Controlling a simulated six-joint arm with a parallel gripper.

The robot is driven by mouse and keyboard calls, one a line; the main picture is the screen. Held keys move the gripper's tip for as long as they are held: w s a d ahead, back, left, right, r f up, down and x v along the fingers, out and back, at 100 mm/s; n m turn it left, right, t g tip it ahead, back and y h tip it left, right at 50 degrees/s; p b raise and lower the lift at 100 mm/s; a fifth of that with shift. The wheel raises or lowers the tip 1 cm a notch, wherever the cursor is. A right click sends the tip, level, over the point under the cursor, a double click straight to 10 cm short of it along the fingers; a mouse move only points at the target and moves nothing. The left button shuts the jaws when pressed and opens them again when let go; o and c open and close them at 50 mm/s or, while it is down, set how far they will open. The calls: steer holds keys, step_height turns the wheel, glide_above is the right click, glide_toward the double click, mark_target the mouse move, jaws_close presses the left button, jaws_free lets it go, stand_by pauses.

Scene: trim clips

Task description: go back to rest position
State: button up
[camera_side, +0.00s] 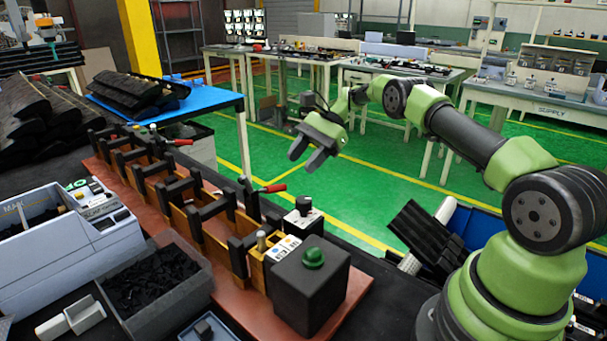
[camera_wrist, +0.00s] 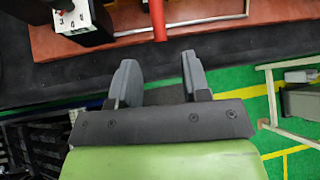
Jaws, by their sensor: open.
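My gripper (camera_side: 312,152) is raised in the middle of the side view, with its two grey fingers apart and nothing between them. It hangs clear of the wooden fixture (camera_side: 208,232), which stands on a reddish-brown board (camera_side: 356,287) to its left. In the wrist view my gripper (camera_wrist: 160,80) shows both fingers spread over the dark table top (camera_wrist: 240,55), with the edge of the reddish board (camera_wrist: 205,30) beyond them. No clip is in the fingers.
A grey bin of black clips (camera_side: 150,283) stands in front of the fixture, near a white label machine (camera_side: 75,240). A dark box with a green button (camera_side: 312,285) sits on the board's near end. A blue crate with black trim parts (camera_side: 430,235) lies right, beside my base.

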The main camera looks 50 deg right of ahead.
steer(key=s+a+r+n+h, duration=0.25)
steer(key=a+r, duration=0.25)
steer(key=r, duration=0.4)
steer(key=s+a+r+n+h, duration=0.2)
steer(key=s+a+r+n, duration=0.2)
steer(key=r, duration=0.5)
steer(key=s+a+n+t+h, duration=0.1)
steer(key=s+a+n+t, duration=0.1)
steer(key=s, duration=0.8)
steer(key=s+a+n+t+h, duration=0.2)
steer(key=s+n, duration=0.3)
steer(key=s, duration=0.5)
steer(key=shift+s+a+r+t, duration=0.15)
steer(key=shift+a+r+t, duration=0.2)
steer(key=shift+a+t, duration=0.2)
